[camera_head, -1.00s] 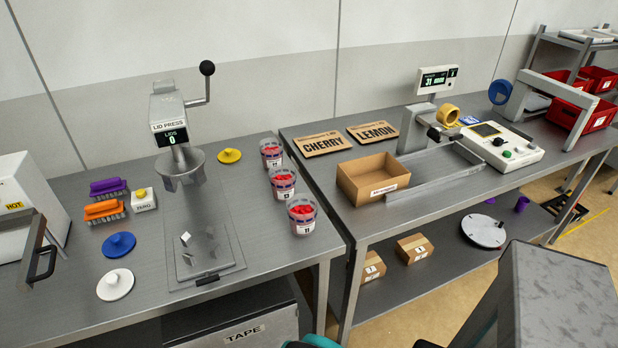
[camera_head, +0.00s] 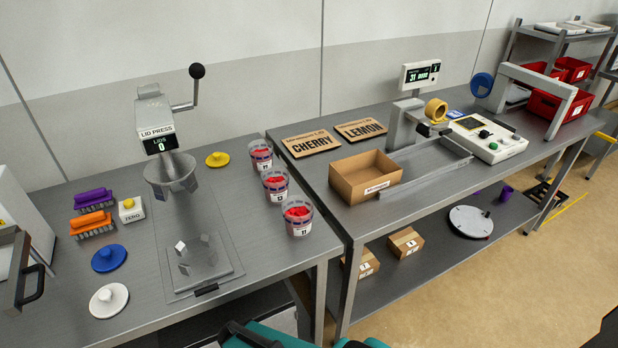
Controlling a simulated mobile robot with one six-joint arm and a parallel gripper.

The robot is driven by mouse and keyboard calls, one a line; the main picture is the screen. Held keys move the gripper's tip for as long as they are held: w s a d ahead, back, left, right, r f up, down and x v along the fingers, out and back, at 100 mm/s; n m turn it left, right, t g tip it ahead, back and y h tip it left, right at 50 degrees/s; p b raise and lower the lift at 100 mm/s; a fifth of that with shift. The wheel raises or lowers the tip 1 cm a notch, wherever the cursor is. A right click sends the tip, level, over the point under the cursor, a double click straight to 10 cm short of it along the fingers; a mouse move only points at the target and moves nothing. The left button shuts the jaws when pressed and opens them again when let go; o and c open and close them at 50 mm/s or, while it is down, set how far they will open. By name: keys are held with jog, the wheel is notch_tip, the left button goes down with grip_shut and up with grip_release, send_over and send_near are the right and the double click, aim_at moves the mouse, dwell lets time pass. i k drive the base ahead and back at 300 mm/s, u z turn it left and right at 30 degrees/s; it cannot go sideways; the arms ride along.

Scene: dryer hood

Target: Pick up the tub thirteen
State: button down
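Three clear tubs with red contents stand in a row along the right side of the left steel table. The front tub (camera_head: 298,217) has a white label that seems to read 11. The middle tub (camera_head: 276,187) and the back tub (camera_head: 261,155) carry small labels too blurred to read surely, so I cannot tell which is thirteen. All three are upright, lidless and apart from each other. Teal and black parts of my own body show at the bottom edge. My gripper is not in view.
The lid press (camera_head: 170,165) stands left of the tubs. White (camera_head: 109,299), blue (camera_head: 109,257) and yellow (camera_head: 217,159) lids lie around it. Right of a narrow gap, a second table holds an open cardboard box (camera_head: 365,181) and CHERRY (camera_head: 312,143) and LEMON (camera_head: 361,131) signs.

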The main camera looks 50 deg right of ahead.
aim_at(276, 179)
jog(key=u, duration=0.85)
jog(key=k, duration=0.1)
jog(key=z, duration=2.05)
jog(key=k, duration=0.9)
jog(key=u, duration=0.15)
jog(key=i, duration=0.65)
